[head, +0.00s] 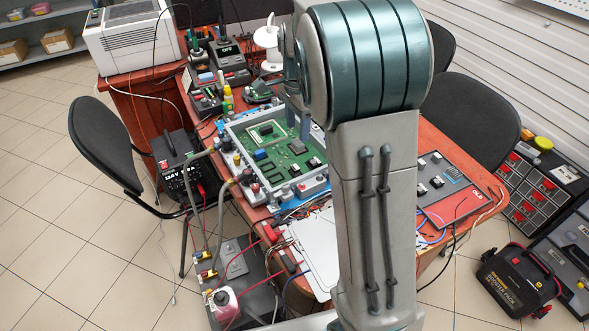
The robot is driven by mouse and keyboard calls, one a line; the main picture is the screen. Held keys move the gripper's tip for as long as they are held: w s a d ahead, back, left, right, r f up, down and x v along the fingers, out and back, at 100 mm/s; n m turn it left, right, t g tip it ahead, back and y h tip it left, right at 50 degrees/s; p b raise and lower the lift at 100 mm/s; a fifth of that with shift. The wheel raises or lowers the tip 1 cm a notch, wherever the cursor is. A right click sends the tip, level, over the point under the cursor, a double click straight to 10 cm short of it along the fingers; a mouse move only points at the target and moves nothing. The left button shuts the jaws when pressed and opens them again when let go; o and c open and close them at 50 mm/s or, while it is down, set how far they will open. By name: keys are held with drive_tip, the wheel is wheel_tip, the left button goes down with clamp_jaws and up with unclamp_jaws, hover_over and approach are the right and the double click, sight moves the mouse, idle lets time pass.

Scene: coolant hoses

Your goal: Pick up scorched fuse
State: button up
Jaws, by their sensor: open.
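A green circuit board (262,172) lies in a light grey frame on the red-brown table. Small blue and black-and-white parts sit on it, among them one black-and-white part (284,168) near its front edge. I cannot tell which part, if any, is the scorched fuse. My gripper (298,121) is open and points down over the back right of the board. Its two grey fingers show in part beside my arm. I see nothing held between them. My arm hides the right side of the board and the table behind it.
A dark panel marked OLD (447,187) lies at the table's right. A white printer (132,40) stands at the back left. Hoses and cables cross the table's front left edge, near a grey box (240,268) on the floor. Black chairs stand at both sides.

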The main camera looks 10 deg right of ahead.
hover_over(294, 168)
drive_tip(key=f, duration=0.8)
drive_tip(key=shift+d+f+b, duration=0.1)
drive_tip(key=shift+d+b, duration=0.3)
drive_tip(key=shift+a+f, duration=0.2)
drive_tip(key=shift+f, duration=1.15)
drive_tip(key=shift+a+f, duration=0.2)
drive_tip(key=shift+f, duration=1.15)
drive_tip(key=shift+c, duration=0.4)
clamp_jaws()
